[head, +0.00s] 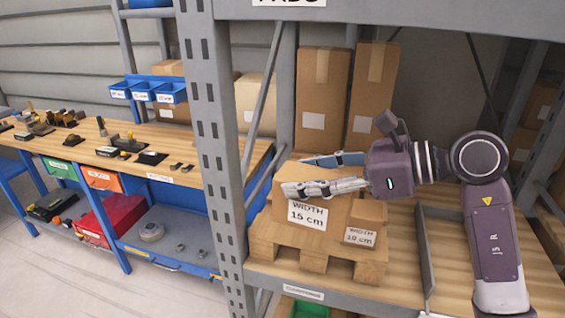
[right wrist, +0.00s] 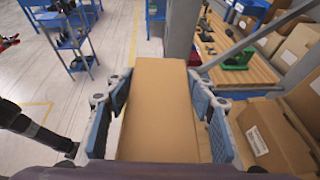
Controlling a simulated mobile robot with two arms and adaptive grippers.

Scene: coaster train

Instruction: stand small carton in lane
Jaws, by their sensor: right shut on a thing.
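My right gripper (head: 322,174) reaches in from the right over a wooden pallet (head: 262,249) on the shelf. It is shut on a brown carton, which shows lengthwise between the two fingers in the right wrist view (right wrist: 160,105). A carton labelled "WIDTH 15 cm" (head: 307,224) is directly below the near finger. I cannot tell for sure whether it is the held one. A smaller carton labelled "WIDTH 10 cm" (head: 369,212) sits to its right at the pallet's front. A grey metal divider (head: 427,262) stands on the shelf right of the pallet. My left gripper is out of view.
Two tall cartons (head: 323,100) stand behind the pallet. A grey upright post (head: 213,150) is on the left. A workbench (head: 120,150) with tools and blue bins (head: 148,92) lies beyond it. Bare shelf boards (head: 458,270) show right of the divider.

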